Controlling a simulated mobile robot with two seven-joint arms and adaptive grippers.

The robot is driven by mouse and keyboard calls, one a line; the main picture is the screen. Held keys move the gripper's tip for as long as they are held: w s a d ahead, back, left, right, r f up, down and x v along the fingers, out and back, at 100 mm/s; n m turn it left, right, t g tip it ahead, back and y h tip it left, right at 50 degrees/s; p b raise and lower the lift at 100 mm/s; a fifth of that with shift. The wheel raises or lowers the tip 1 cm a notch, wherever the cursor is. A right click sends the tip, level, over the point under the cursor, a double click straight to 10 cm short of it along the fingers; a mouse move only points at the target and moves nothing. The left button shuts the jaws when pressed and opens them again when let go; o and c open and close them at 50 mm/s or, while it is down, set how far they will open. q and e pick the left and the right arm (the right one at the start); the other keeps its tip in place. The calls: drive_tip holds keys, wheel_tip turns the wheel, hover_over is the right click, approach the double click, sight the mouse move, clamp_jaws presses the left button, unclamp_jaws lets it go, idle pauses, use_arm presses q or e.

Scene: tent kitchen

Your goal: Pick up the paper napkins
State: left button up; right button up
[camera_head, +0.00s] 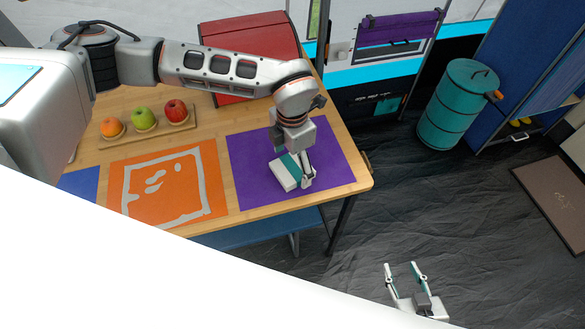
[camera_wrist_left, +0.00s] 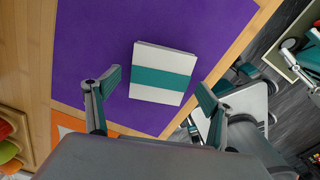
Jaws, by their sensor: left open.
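The paper napkins (camera_head: 284,173) are a flat, square white stack with a teal band, lying on the purple mat (camera_head: 335,168) on the wooden table. In the left wrist view the napkins (camera_wrist_left: 160,90) lie just ahead of and between the spread fingers. My left gripper (camera_head: 298,172) is open and points down at the stack, close beside it in the head view; its open fingers also show in the left wrist view (camera_wrist_left: 158,88). I cannot tell whether a finger touches the napkins. My right gripper (camera_head: 405,268) is open and empty, away from the table over the dark floor.
An orange mat (camera_head: 213,175) lies left of the purple one. A wooden tray (camera_head: 160,131) holds an orange, a green apple and a red apple. A red box (camera_head: 245,45) stands at the table's back. A teal barrel (camera_head: 455,105) stands on the floor to the right.

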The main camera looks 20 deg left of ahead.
use_arm(q)
drive_tip(key=shift+f, duration=0.3)
drive_tip(key=c, duration=1.2)
drive_tip(key=shift+r, duration=0.2)
